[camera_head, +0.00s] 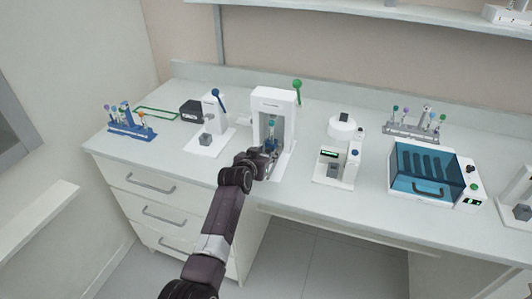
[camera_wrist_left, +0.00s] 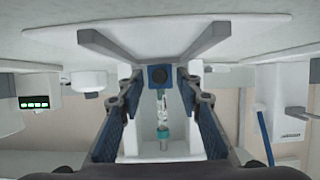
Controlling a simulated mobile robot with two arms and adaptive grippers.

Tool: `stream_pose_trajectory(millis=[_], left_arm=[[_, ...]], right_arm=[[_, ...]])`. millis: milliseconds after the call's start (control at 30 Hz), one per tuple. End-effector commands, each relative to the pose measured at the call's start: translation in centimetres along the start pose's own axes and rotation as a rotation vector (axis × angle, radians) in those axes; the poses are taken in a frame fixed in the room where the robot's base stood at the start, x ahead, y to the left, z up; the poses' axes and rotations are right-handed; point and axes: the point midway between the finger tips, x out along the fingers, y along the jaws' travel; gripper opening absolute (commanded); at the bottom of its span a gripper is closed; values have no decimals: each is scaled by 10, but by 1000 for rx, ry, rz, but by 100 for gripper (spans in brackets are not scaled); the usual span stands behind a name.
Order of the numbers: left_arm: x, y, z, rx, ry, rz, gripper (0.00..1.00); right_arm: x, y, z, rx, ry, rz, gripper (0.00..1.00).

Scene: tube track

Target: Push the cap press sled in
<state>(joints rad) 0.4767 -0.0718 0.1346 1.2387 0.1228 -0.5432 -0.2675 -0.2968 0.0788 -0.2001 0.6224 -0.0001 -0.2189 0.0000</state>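The cap press (camera_head: 273,101) is a white upright frame with a green-balled lever on the middle of the bench. A tube with a teal cap (camera_head: 271,125) stands upright inside its opening; it also shows in the left wrist view (camera_wrist_left: 163,133). My left gripper (camera_head: 268,158) is at the front of the press, low over its base. In the left wrist view its two blue-padded fingers (camera_wrist_left: 159,80) are apart, with a small dark blue block (camera_wrist_left: 158,75) between their tips and gaps at both sides. The sled is largely hidden by the gripper in the head view. My right gripper is not in view.
A white device with a blue-balled lever (camera_head: 211,122) stands left of the press. A white device with a round top (camera_head: 340,150) stands to the right. Tube racks (camera_head: 130,129) (camera_head: 412,130) and a blue-lidded box (camera_head: 424,173) stand farther out. The bench's front edge lies below the gripper.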

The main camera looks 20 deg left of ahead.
Motion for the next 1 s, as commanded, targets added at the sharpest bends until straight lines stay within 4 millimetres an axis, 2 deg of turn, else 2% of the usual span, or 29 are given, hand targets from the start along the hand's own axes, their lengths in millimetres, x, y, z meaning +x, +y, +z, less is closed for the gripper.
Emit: stream_pose_trajectory(millis=[67, 300, 667, 1000], left_arm=[[0, 0, 0, 0, 0, 0, 27], [0, 0, 0, 0, 0, 0, 1], [1, 0, 0, 0, -1, 0, 0], [20, 0, -6, 1, 0, 0, 0]], right_arm=[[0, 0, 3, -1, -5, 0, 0], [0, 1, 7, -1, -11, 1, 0], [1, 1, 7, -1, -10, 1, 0], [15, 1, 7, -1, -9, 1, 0]])
